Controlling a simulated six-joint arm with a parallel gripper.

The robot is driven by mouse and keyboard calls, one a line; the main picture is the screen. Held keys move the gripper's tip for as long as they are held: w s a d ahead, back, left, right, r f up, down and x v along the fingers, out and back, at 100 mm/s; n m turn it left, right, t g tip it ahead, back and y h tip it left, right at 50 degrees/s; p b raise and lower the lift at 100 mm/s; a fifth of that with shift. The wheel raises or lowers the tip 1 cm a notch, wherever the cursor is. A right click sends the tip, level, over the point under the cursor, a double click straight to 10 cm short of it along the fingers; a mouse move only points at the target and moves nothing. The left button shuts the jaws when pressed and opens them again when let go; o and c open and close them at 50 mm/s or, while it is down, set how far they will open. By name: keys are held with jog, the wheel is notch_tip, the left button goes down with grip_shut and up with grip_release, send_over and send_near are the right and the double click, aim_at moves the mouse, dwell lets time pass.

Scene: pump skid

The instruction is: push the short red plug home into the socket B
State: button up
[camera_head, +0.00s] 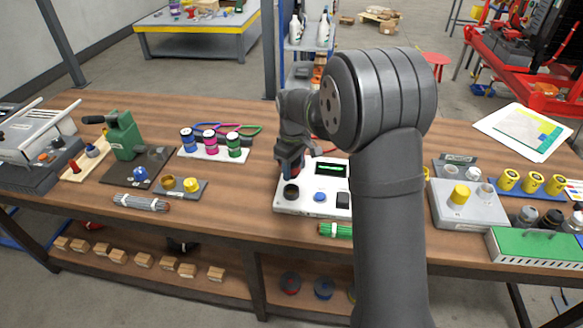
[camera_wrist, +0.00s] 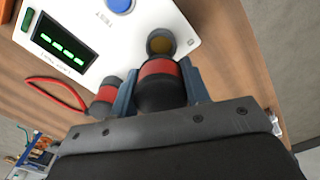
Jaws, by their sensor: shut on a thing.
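My gripper (camera_wrist: 160,76) is shut on a dark plug with a red band (camera_wrist: 158,70), with one finger on each side of it. In the head view my gripper (camera_head: 291,170) is over the left part of a white instrument box (camera_head: 333,173). A round dark-rimmed socket with a brass-coloured inside (camera_wrist: 161,43) lies just beyond the plug's end in the wrist view. It shows as a dark ring (camera_head: 291,191) in the head view. The plug appears outside the socket, but the exact gap is unclear. I cannot read a letter B.
A second black-and-red piece (camera_wrist: 107,95) is beside the left finger, near a red cable (camera_wrist: 55,92). The box carries a green display (camera_head: 331,169) and a blue button (camera_head: 320,197).

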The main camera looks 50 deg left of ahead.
aim_at(292, 177)
jog(key=shift+s+a+r+m, duration=0.1)
jog(key=shift+r+m, duration=0.55)
jog(key=shift+m, duration=0.05)
jog(key=shift+f, duration=2.7)
jog(key=shift+f, duration=1.25)
jog(key=o, duration=1.2)
jog(key=shift+f, duration=0.1)
notch_tip(292, 177, up, 18)
jog(key=shift+f, duration=0.25)
